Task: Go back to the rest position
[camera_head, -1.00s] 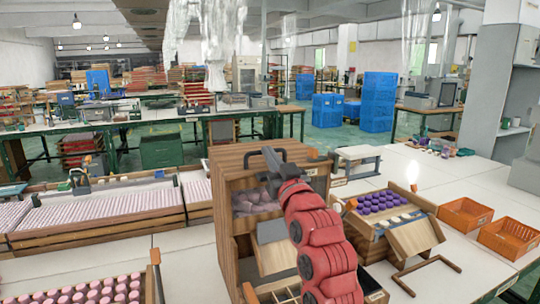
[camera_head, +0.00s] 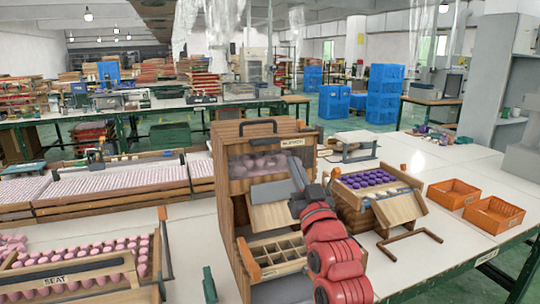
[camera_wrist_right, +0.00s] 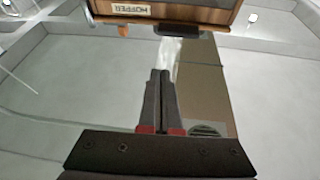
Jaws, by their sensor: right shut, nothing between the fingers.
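My right arm is red and reaches up from the bottom of the head view. Its dark right gripper (camera_head: 295,160) points up and away, in front of the wooden hopper box (camera_head: 227,170). The right wrist view shows the two fingers of this gripper (camera_wrist_right: 159,73) close together with nothing between them. The hopper's labelled edge (camera_wrist_right: 140,10) is at the top of that view, apart from the fingertips. My left gripper is not in view.
Behind my arm is a divided wooden tray (camera_head: 268,262). To the right are a box of purple pieces (camera_head: 340,200) and orange bins (camera_head: 452,193). A tray labelled SEAT (camera_head: 75,277) with pink pieces is at the lower left. The white table (camera_head: 450,225) has clear room at right.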

